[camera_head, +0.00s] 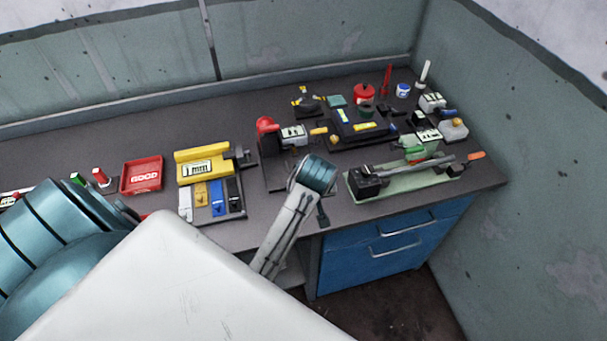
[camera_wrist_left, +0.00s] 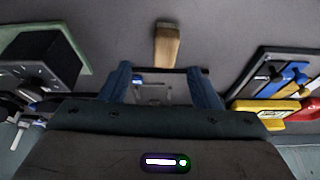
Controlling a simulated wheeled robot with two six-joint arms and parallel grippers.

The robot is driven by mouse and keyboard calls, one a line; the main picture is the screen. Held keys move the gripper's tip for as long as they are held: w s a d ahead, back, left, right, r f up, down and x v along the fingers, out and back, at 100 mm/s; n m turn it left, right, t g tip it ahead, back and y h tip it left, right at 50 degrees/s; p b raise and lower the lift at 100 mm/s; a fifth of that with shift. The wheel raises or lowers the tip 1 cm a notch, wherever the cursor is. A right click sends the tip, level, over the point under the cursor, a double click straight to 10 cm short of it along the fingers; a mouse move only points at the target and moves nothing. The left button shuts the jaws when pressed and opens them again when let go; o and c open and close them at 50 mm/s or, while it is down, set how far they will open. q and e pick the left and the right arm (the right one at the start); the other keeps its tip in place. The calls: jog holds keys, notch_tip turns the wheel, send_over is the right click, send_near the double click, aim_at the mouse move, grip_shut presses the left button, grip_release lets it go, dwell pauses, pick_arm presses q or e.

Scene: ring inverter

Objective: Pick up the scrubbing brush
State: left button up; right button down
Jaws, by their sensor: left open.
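A wooden block (camera_wrist_left: 167,45), which looks like the scrubbing brush, lies on the dark bench top at the top middle of the left wrist view. My left gripper (camera_wrist_left: 162,70) is open, with its two blue-grey fingers pointing toward the block. The block's near end lies roughly between and just beyond the fingertips, with no visible contact. Its bristles are not visible. In the head view, my left wrist covers this area of bench, and I cannot make out the brush there. My right gripper is not in view.
A yellow gauge tray (camera_head: 205,168) stands left of my wrist, and a green plate with a dark fixture (camera_head: 395,181) stands right of it. A red "GOOD" tray (camera_head: 142,176) is farther left. Several tools crowd the back right. The bench's front edge is close by.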

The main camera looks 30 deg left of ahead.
pick_arm(q)
jog(key=x, duration=0.3)
jog(key=shift+s+a+p, duration=0.15)
jog(key=shift+p, duration=0.15)
jog(key=shift+w+a+f+p, duration=0.25)
jog(key=shift+f+p, duration=0.2)
jog(key=shift+p, duration=0.05)
jog(key=x, duration=0.1)
jog(key=p+x, duration=0.1)
jog(key=x, duration=0.1)
jog(key=shift+a+f+p, duration=0.1)
jog(key=shift+a+p, duration=0.2)
jog(key=shift+a, duration=0.05)
jog(key=shift+w+a+f, duration=0.1)
jog(key=shift+w+f, duration=0.05)
jog(key=shift+f, duration=0.35)
jog(key=c, duration=1.1)
jog(key=shift+r, duration=0.15)
